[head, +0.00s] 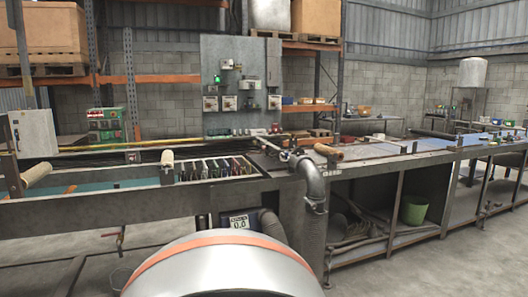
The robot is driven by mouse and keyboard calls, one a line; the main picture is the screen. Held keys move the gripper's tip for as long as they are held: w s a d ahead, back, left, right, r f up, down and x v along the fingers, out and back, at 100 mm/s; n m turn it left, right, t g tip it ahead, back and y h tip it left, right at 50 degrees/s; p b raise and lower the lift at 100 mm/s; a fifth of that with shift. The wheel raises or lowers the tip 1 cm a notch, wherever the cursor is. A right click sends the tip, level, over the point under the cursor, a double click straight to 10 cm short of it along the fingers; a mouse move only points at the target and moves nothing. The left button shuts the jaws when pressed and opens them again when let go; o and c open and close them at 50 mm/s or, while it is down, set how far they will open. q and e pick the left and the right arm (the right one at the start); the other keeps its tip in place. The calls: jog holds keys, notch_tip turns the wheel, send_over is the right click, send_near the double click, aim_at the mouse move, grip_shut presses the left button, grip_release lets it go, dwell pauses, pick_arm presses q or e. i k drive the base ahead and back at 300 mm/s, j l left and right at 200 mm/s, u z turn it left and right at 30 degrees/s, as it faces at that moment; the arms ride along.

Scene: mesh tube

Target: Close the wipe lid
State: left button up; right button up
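I cannot tell which part is the wipe lid. At the near corner of the long metal bench, a grey pipe elbow (311,180) bends down over the front face. A thin metal rod assembly (270,146) runs along the bench top to the upper end of the elbow. A tan cylindrical piece (328,151) lies just right of it. Whether any of these belongs to the lid, or stands open or shut, is not clear. Neither of my grippers is in view, and nothing shows as held.
A trough (100,205) with tan rollers and a row of upright plates extends left. The bench (400,157) continues right, with a green bucket (413,210) on its lower shelf. A small display box (239,222) sits below the trough. Clear floor lies at bottom right.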

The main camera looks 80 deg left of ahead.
aim_at(272, 151)
jog(key=u, duration=2.6)
jog(key=i+l, duration=0.15)
jog(key=i, duration=0.35)
jog(key=i+l, duration=0.15)
jog(key=i, duration=0.3)
jog(key=i+l+u, duration=0.1)
jog(key=i, duration=0.4)
jog(key=i+l, duration=0.25)
jog(key=i, duration=0.2)
